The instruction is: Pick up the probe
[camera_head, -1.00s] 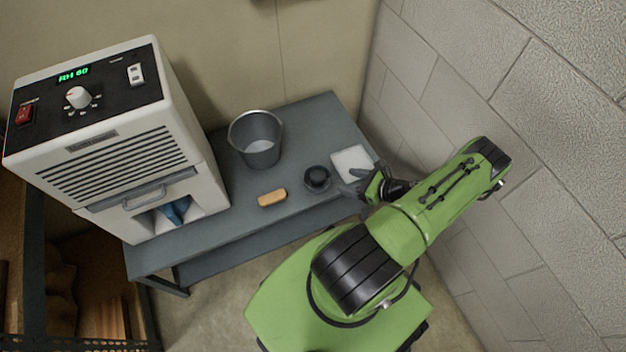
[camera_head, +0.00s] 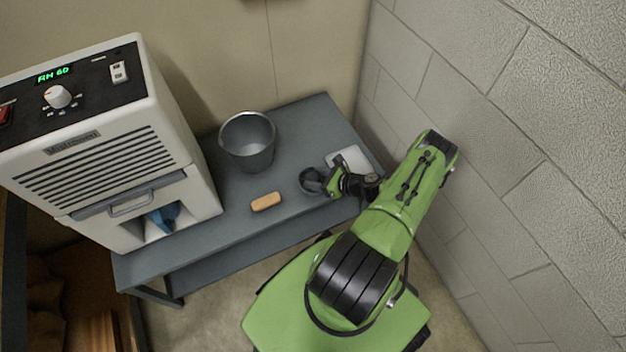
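No object in view can be clearly told as the probe. A small dark round object (camera_head: 308,183) lies near the front edge of the grey table, partly hidden by my gripper. My gripper (camera_head: 322,183) is at its right side, low over the table, and overlaps it in the picture. I cannot tell whether the fingers touch it or how far apart they are. A white flat square piece (camera_head: 352,157) lies behind my gripper and is partly covered by it. A tan block (camera_head: 266,202) lies to the left of the dark object.
A grey metal bucket (camera_head: 248,142) stands at the back of the grey table (camera_head: 310,118). A large white dehumidifier (camera_head: 100,150) with a blue item (camera_head: 165,218) in its opening fills the left. A block wall (camera_head: 480,120) rises close on the right.

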